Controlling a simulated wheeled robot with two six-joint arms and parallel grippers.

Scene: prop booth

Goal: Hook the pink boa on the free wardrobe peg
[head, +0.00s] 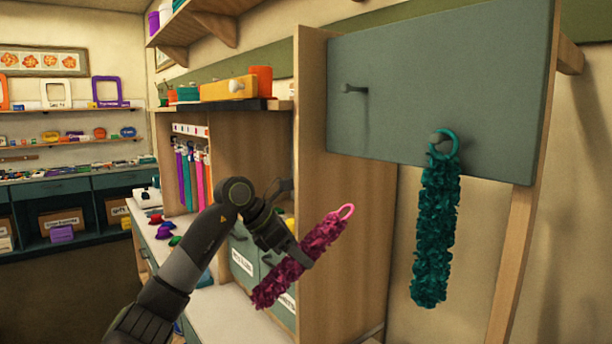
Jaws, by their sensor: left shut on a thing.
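The pink boa (275,285) is a fluffy tube with a pink loop at its top end. My right gripper is not in view.
The wardrobe's wooden side panel (330,215) stands behind the boa. A white counter (222,310) with several small coloured items is at the lower left. A shelf with a yellow box (229,88) is at upper left. The space before the board's left part looks clear.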

